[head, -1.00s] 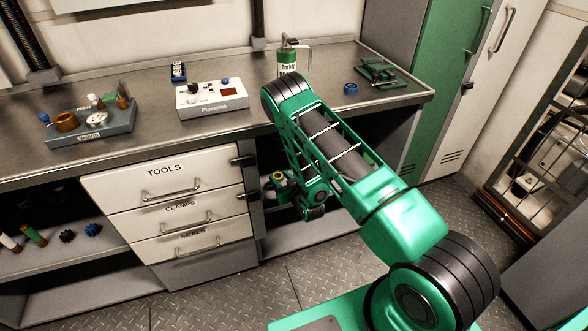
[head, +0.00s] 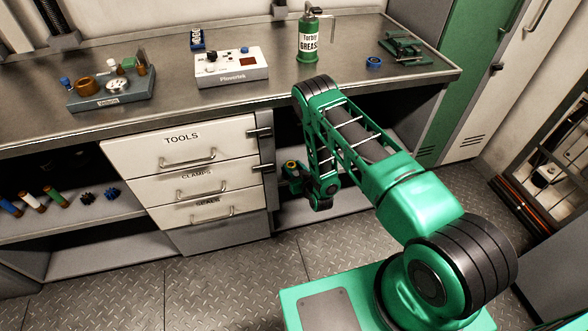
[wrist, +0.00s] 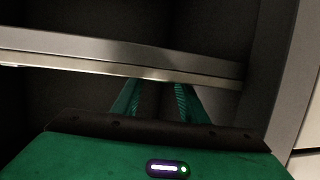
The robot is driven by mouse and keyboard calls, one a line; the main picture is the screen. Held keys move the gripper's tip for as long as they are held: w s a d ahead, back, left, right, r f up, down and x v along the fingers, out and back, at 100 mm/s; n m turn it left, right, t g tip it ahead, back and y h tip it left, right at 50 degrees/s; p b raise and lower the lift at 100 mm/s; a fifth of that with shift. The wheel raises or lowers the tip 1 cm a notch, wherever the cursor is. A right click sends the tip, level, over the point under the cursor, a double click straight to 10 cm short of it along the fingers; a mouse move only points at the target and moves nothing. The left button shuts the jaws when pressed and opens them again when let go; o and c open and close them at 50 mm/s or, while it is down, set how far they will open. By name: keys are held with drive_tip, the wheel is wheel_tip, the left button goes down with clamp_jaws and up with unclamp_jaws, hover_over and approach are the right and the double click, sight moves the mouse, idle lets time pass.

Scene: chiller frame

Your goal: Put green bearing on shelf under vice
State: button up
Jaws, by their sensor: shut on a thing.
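The green vice (head: 405,50) stands on the bench top at the right end. Below it is the dark, open bay of the bench, with a shelf (head: 380,120) partly hidden by my arm. In the wrist view a grey shelf edge (wrist: 120,57) crosses the picture. My gripper (wrist: 155,90) reaches toward this edge, its green fingers a little apart and shut on what I take for the green bearing. The bearing cannot be made out in the dark between the fingertips, and I see no green bearing elsewhere. In the head view my arm hides the fingertips.
A drawer unit (head: 185,165) stands left of the bay. On the bench are a grease can (head: 308,42), a white device (head: 230,67), a blue ring (head: 374,63) and a tray of parts (head: 110,99). A pale upright (wrist: 290,70) is close at the right in the wrist view.

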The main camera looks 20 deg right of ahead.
drive_tip(key=o, duration=1.2)
